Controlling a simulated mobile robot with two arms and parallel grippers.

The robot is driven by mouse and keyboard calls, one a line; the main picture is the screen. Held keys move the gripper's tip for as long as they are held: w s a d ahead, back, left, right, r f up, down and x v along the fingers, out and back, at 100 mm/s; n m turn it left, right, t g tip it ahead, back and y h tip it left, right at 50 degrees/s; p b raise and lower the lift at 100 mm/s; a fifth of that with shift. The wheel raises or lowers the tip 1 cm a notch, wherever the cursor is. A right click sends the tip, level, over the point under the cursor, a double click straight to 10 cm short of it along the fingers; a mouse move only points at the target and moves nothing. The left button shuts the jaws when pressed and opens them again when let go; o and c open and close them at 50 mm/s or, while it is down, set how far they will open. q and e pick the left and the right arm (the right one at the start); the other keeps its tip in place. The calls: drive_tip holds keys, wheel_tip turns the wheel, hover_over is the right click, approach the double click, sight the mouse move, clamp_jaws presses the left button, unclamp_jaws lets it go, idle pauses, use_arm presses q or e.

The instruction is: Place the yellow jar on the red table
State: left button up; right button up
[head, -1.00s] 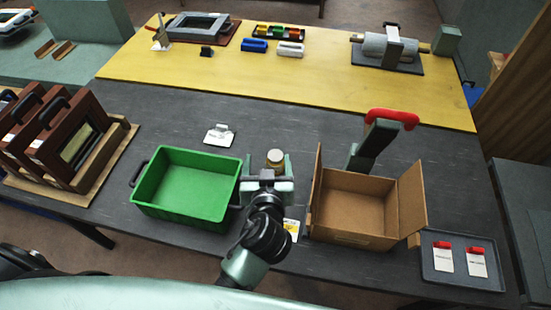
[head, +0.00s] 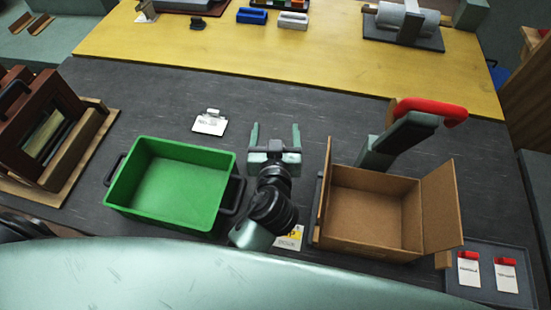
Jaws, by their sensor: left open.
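My left gripper (head: 275,138) is over the dark grey table (head: 330,110), between the green bin and the cardboard box. Its two pale green fingers are spread and point toward the far side. Nothing shows between them. I cannot make out a yellow jar in the head view now. No red table shows either; the far tabletop (head: 230,52) is yellow. My right gripper is not in view.
A green bin (head: 119,182) stands left of my gripper and an open cardboard box (head: 370,240) right. A red-handled tool (head: 405,135) leans up behind the box. A white card (head: 209,124) lies behind the bin. Frames in a rack (head: 85,150) stand far left.

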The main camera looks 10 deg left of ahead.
use_arm(q)
drive_tip(key=f+b, duration=1.2)
drive_tip(key=f, duration=0.1)
drive_tip(key=shift+w+f, duration=0.2)
drive_tip(key=shift+f, duration=0.1)
drive_tip(key=p+x, duration=0.2)
drive_tip(key=x, duration=0.5)
drive_tip(key=shift+w+a, duration=0.2)
drive_tip(key=shift+w+f, duration=0.1)
drive_tip(key=shift+w, duration=0.05)
clamp_jaws()
